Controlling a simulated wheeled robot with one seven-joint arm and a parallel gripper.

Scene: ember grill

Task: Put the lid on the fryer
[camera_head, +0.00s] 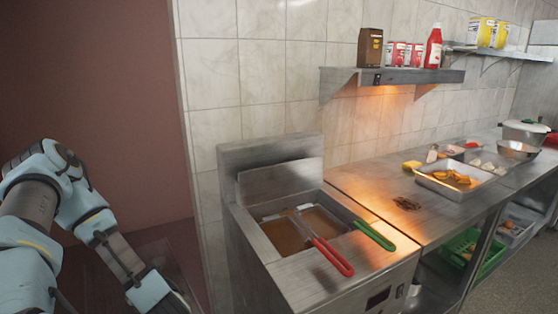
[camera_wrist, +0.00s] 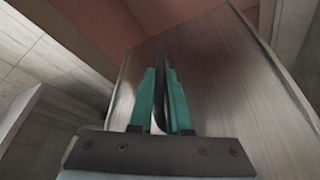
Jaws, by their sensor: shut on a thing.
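The fryer (camera_head: 240,238) stands in the middle of the head view. Its well is uncovered and holds two baskets, one with a red handle (camera_head: 332,257) and one with a green handle (camera_head: 374,235). In the wrist view my gripper (camera_wrist: 161,78) has its teal fingers closed on a thin dark grip. Behind it a broad brushed-metal panel fills the view; it appears to be the lid (camera_wrist: 225,75). In the head view my arm reaches down at lower left, left of the fryer. The fingertips there are out of sight, and a dark reflective panel shows beside the hand.
Basket handles stick out over the fryer's front. To the right, a steel counter (camera_head: 350,180) carries a food tray (camera_head: 440,190), a yellow item and a pot (camera_head: 525,132). A wall shelf (camera_head: 400,77) with bottles and cans hangs above. The reddish wall lies left.

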